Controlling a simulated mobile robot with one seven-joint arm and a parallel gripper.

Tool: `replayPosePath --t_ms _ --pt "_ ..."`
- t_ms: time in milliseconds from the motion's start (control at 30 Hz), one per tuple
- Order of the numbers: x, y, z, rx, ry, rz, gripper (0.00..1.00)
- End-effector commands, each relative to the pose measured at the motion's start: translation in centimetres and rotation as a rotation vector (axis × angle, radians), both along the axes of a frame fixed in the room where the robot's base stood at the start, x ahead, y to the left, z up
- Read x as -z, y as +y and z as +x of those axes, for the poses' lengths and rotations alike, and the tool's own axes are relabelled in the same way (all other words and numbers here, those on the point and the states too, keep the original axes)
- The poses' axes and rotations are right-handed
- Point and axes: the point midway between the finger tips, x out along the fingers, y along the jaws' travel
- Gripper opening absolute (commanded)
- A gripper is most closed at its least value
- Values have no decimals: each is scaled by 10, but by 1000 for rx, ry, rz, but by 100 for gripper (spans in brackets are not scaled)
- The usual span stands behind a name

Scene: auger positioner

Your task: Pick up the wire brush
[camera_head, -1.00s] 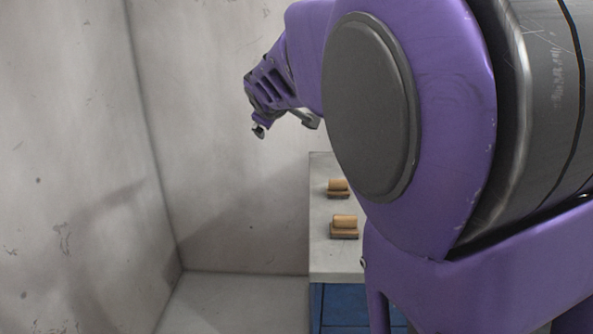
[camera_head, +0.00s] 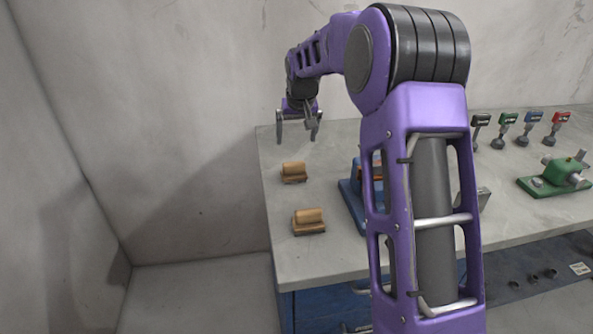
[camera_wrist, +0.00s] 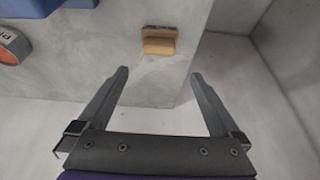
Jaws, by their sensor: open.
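Two wooden-handled, brush-like blocks lie on the left part of the grey table. The far one (camera_head: 293,172) and the near one (camera_head: 308,221) look alike, and I cannot tell from the head view which is the wire brush. My gripper (camera_head: 298,138) is open and empty, pointing down above the table's far left part, behind the far block. In the wrist view one wooden block with a dark strip (camera_wrist: 160,42) lies near the table edge, beyond the gap between my open fingertips (camera_wrist: 158,73). My fingers do not touch it.
The grey table (camera_head: 345,250) also holds a blue device (camera_head: 350,195) partly behind my arm, a green device (camera_head: 560,176), and several coloured-top tools at the back right. Walls stand at the left and back. A red-orange round part (camera_wrist: 8,53) shows in the wrist view.

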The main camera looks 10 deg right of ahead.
Motion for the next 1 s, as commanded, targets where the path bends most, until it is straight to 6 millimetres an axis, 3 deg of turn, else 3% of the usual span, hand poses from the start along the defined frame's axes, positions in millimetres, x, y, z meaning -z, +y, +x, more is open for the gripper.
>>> replayPosePath --t_ms 100,333,667,1000 --pt "28 0 10 0 4 0 100" --pt "70 0 29 -1 2 -2 100" --pt "96 -1 40 -2 0 -3 100" --pt "134 -2 57 -1 -2 -2 100"
